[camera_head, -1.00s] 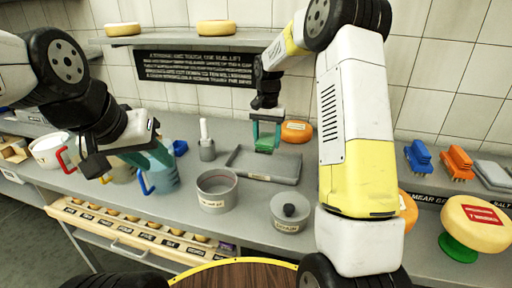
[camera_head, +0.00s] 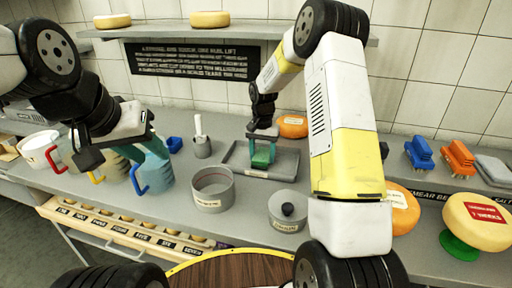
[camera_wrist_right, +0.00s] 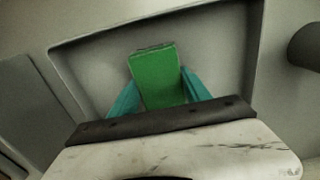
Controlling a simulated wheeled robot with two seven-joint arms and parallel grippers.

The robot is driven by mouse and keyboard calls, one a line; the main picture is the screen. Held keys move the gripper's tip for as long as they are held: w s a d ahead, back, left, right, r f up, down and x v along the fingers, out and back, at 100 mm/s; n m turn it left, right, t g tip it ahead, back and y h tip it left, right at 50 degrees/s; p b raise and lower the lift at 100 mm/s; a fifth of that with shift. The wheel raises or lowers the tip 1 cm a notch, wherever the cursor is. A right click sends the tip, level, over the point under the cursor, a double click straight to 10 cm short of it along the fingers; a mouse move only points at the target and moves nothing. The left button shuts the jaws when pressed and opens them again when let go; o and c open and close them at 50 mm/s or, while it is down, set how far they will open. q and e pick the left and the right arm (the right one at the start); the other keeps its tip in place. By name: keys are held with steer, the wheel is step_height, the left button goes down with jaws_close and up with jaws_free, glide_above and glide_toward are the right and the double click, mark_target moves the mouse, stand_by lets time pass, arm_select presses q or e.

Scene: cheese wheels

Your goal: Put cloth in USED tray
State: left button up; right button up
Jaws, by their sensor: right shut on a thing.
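My right gripper (camera_head: 263,154) is shut on a green cloth (camera_wrist_right: 157,77), a small block-like piece between its teal fingers. It is over a shallow grey tray (camera_head: 285,165) on the counter; the right wrist view shows the raised rim of the tray (camera_wrist_right: 85,42) around the cloth. I cannot tell whether the cloth touches the tray floor. The tray has a small label on its front edge, too small to read. My left gripper (camera_head: 142,148) is at the left, above and in front of the jugs, its teal fingers apart and apparently empty.
A blue jug (camera_head: 154,170) is below my left gripper.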

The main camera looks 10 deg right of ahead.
mark_target(262, 155)
steer(key=o, duration=1.2)
steer(key=s+r+n+t, duration=0.1)
steer(key=s+r, duration=0.2)
steer(key=r, duration=0.7)
steer(key=s+r+t, duration=0.1)
steer(key=s+r, duration=0.3)
steer(key=r, duration=0.6)
steer(key=s+r+n+t+y, duration=0.1)
steer(key=s+r+n+t, duration=0.1)
steer(key=s, duration=1)
steer(key=s+d+r+n+t+y, duration=0.1)
steer(key=s+r+n+t, duration=0.1)
steer(key=s, duration=0.9)
steer(key=shift+s+r, duration=0.4)
steer(key=shift+r, duration=0.2)
